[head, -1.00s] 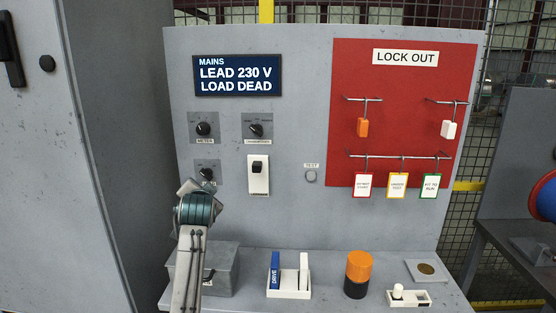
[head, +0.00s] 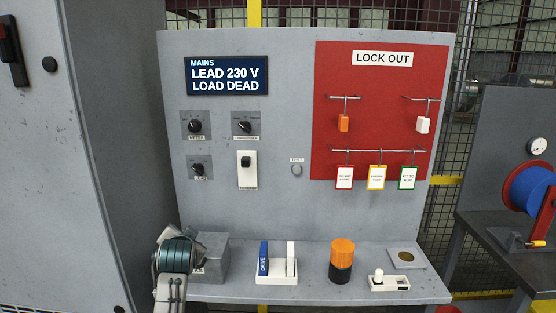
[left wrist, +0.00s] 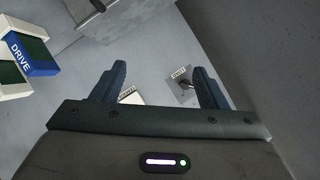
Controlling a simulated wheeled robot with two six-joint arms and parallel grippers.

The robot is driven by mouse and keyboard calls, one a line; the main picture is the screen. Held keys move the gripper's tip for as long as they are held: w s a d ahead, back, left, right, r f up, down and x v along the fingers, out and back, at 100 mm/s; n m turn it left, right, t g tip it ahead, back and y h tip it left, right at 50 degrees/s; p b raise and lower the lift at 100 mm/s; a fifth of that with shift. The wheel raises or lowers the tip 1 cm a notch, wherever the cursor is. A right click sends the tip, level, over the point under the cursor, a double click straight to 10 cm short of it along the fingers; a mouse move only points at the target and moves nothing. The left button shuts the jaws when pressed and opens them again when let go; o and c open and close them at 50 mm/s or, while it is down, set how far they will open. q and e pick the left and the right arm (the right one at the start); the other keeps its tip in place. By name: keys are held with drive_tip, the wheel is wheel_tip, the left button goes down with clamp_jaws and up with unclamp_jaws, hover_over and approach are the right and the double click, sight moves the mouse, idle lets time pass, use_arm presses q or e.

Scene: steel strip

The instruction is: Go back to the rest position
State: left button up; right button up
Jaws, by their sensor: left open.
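My left arm comes in at the lower left of the head view, and its gripper (head: 180,238) is low in front of the grey box on the bench. In the left wrist view the left gripper (left wrist: 160,82) has its two dark fingers spread apart with nothing between them. Beyond the fingers are a small grey plate with a dark knob (left wrist: 185,86) and part of a white labelled plate (left wrist: 131,97). My right gripper is in neither view.
The grey panel (head: 270,215) carries knobs, a breaker switch (head: 247,169) and a red lock-out board (head: 385,100). On the bench stand a grey box (head: 214,258), a white holder with a blue DRIVE piece (head: 263,258), an orange-black cylinder (head: 341,260) and a small white block (head: 389,284).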

use_arm(q)
drive_tip(key=s+a+f+n+g+h, duration=0.1)
drive_tip(key=s+a+f+n+g, duration=0.2)
drive_tip(key=s+f, duration=1.65)
drive_tip(key=s+d+f+n+g+h, duration=0.1)
drive_tip(key=s+f+g, duration=0.15)
drive_tip(key=s, duration=1.25)
drive_tip(key=s+f+g+h, duration=0.1)
drive_tip(key=s+g, duration=0.3)
drive_tip(key=s, duration=1)
wheel_tip(320, 180, down, 32)
drive_tip(key=a+b, duration=0.2)
drive_tip(key=a, duration=0.1)
drive_tip(key=s+a+f+n+g+b, duration=0.1)
drive_tip(key=s+f+g, duration=0.1)
drive_tip(key=s+f, duration=1.6)
wheel_tip(320, 180, down, 3)
drive_tip(key=shift+f+b, duration=0.15)
drive_tip(key=shift+b, duration=0.2)
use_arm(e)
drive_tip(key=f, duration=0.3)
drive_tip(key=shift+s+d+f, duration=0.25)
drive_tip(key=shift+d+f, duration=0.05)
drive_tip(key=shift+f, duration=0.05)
